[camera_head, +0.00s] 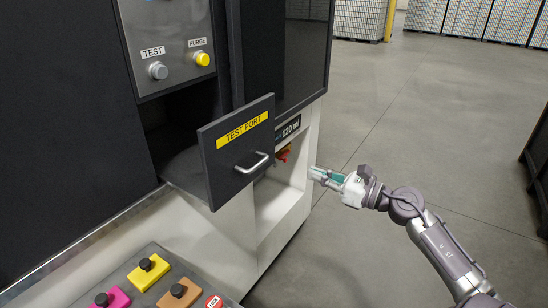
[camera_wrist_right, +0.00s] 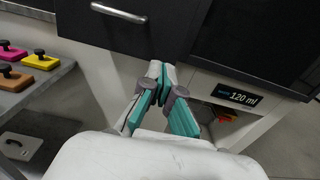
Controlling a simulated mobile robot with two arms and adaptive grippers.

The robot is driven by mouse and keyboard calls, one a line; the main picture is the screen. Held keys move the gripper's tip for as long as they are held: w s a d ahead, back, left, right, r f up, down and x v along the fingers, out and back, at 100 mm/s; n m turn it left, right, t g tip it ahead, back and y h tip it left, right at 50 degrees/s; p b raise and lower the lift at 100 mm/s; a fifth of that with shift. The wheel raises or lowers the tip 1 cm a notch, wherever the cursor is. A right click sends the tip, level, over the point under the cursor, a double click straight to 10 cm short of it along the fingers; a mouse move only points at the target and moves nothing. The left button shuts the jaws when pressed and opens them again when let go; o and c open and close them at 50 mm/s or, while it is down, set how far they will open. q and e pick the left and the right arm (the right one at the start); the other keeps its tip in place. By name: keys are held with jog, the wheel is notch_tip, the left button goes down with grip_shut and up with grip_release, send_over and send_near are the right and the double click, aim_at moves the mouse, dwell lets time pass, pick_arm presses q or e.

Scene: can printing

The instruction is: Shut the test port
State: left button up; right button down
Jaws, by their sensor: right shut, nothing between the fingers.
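The test port (camera_head: 237,150) is a dark drawer-like front with a yellow "TEST PORT" label and a silver bar handle (camera_head: 251,163). It stands pulled out from the machine, with the dark opening visible behind it. My right gripper (camera_head: 313,172) is shut and empty, to the right of the port front and apart from it. In the right wrist view, the port front (camera_wrist_right: 150,28) and its handle (camera_wrist_right: 119,12) are at the top, beyond the closed fingers (camera_wrist_right: 160,75). My left gripper is not in view.
A grey TEST button (camera_head: 158,71) and a yellow PURGE button (camera_head: 203,59) sit on the panel above. A "120 ml" display (camera_head: 289,127) is behind the port. Colored knobbed blocks (camera_head: 148,271) lie on a tray at lower left. Open floor is at right.

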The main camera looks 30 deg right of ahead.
jog(key=p, duration=0.5)
send_near(274, 159)
jog(key=w+a+r, duration=0.4)
jog(key=a, duration=0.2)
jog(key=shift+w+a+f, duration=0.3)
jog(key=shift+w+f, duration=0.15)
jog(key=shift+w, duration=0.2)
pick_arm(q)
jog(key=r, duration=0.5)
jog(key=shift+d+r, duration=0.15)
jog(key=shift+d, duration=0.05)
